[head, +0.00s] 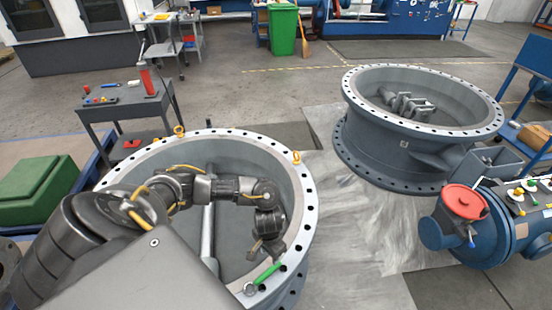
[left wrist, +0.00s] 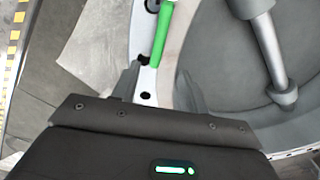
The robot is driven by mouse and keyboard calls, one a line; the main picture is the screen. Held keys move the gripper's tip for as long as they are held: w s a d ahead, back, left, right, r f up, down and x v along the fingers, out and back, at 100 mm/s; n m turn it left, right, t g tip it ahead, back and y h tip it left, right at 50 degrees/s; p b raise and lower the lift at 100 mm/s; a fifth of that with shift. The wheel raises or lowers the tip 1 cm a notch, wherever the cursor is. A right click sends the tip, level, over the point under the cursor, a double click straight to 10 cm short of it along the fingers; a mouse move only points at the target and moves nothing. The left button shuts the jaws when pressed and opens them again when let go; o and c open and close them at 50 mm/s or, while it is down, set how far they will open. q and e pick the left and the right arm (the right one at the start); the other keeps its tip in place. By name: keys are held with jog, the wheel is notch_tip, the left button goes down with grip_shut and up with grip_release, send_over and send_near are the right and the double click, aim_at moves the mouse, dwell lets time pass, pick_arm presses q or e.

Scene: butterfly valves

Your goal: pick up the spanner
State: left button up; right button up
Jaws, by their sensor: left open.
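The spanner (head: 267,274) has a green handle and a silver head, and lies on the bolt-holed flange rim of the near valve (head: 303,205). In the left wrist view the green handle (left wrist: 161,38) points down between the two fingers, with its end near a bolt hole; its head is cut off by the top edge. My left gripper (head: 266,250) is open and empty, just above the inner edge of the rim beside the handle. It also shows in the left wrist view (left wrist: 160,84), its fingers spread to either side of the rim strip. My right gripper is not in view.
The near valve's shaft (head: 208,225) stands inside its ring, left of my gripper. A second large valve (head: 420,140) stands at the right, and blue equipment with a red cap (head: 464,201) at the far right. A tool cart (head: 125,98) is at the left.

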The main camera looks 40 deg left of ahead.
aim_at(270, 270)
pick_arm(q)
notch_tip(270, 270, down, 3)
jog(key=shift+s+f+b, duration=0.1)
jog(key=shift+s+b, duration=0.05)
jog(key=shift+b, duration=0.45)
notch_tip(270, 270, down, 2)
jog(key=shift+f, duration=0.2)
jog(key=shift+f+b, duration=0.1)
jog(key=shift+b, duration=0.2)
notch_tip(270, 270, down, 5)
jog(key=shift+d+b, duration=0.15)
jog(key=shift+b, duration=0.45)
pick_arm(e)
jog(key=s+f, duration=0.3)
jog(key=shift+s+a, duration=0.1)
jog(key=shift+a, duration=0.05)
pick_arm(q)
grip_shut()
